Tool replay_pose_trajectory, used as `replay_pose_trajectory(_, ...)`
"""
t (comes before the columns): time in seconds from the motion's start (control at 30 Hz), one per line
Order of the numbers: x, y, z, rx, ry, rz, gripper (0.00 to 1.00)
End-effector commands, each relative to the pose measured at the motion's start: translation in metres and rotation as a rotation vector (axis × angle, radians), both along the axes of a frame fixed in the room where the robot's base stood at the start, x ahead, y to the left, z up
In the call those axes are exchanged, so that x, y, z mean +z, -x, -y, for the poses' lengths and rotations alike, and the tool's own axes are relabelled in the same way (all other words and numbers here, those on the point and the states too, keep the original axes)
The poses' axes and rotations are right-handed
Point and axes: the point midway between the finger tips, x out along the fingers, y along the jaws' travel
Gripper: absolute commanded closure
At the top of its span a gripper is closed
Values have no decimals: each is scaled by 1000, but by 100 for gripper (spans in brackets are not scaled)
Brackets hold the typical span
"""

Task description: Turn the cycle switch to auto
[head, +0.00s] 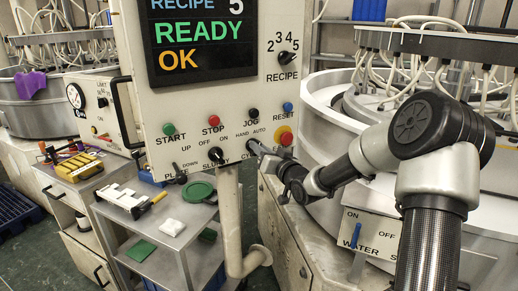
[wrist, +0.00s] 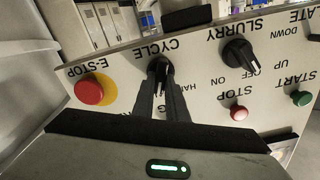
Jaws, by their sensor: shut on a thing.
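The cycle switch (wrist: 158,64) is a black knob on the pale control panel (wrist: 120,72), seen upside down in the wrist view under the word CYCLE. My gripper (wrist: 160,88) is shut on this knob, its dark fingers on either side. In the head view my gripper (head: 258,150) reaches the panel from the right, just below the HAND AUTO lettering, and hides the knob.
The red E-stop (wrist: 89,91) sits close beside the cycle switch. The slurry knob (wrist: 238,53) is on its other side. The red stop button (wrist: 239,113) and green start button (wrist: 301,98) are farther along. A grey cart (head: 170,238) stands below the panel.

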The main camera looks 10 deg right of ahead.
Motion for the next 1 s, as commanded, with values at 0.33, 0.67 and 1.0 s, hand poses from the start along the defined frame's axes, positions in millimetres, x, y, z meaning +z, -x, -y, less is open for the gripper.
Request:
replay_pose_trajectory(0.33, -1, 0, 1, 1, -119, -43, 100)
replay_pose_trajectory(0.67, -2, 0, 1, 0, -138, -51, 100)
replay_pose_trajectory(1.0, -2, 0, 1, 0, -137, -50, 69)
